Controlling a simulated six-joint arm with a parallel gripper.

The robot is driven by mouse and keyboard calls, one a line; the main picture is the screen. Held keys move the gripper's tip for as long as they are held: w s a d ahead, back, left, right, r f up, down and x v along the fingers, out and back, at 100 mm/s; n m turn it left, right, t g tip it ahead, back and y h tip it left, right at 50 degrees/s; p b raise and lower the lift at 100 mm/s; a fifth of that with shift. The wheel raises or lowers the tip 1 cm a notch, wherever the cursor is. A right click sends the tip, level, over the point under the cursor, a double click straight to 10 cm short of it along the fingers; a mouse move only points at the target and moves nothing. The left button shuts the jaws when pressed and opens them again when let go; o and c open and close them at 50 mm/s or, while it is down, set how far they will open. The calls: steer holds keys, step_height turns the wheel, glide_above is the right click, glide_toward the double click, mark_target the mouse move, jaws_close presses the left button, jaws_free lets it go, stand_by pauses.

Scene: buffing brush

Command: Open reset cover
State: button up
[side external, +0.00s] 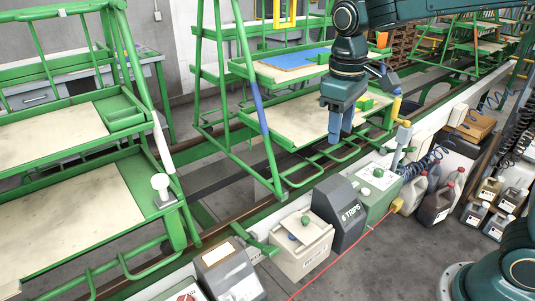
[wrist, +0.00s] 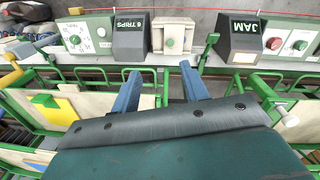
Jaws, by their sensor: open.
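No part is legibly marked as the reset cover. A beige box (side external: 302,248) with a green button sits on the front rail; in the wrist view the box (wrist: 158,37) and its round green button (wrist: 170,43) lie ahead of my fingertips. A dark grey hood (side external: 338,212) lettered "6 TRIPS" stands just right of it; in the wrist view this hood (wrist: 130,38) is left of the box. My gripper (side external: 341,130) hangs above and behind these boxes, fingers downward. In the wrist view its two blue fingers (wrist: 160,72) are apart, with nothing between them.
A green control box (side external: 378,190) stands right of the "6 TRIPS" hood. A second dark hood (wrist: 244,42) lettered "JAM" stands to the other side. Green racks with boards (side external: 310,112) are behind the rail. Bottles (side external: 437,200) stand at the right. A red line (side external: 345,248) runs in front.

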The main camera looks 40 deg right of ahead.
steer(key=shift+s+d+r, duration=0.15)
steer(key=shift+s+r, duration=0.25)
steer(key=shift+s, duration=0.2)
steer(key=c, duration=0.6)
steer(key=shift+w+f, duration=0.2)
steer(key=c, duration=0.4)
steer(key=w+a+f+n+g+h, duration=0.1)
steer(key=w+a+f+n, duration=0.4)
steer(key=w+f, duration=0.2)
steer(key=shift+a+f, duration=0.35)
steer(key=shift+f, duration=0.4)
steer(key=w+a+f+n+h, duration=0.1)
steer(key=w+a+f+n, duration=0.2)
steer(key=f, duration=0.6)
steer(key=shift+w+a+f+n+g, duration=0.15)
steer(key=shift+w+a+n+g, duration=0.2)
steer(key=shift+a+n, duration=0.7)
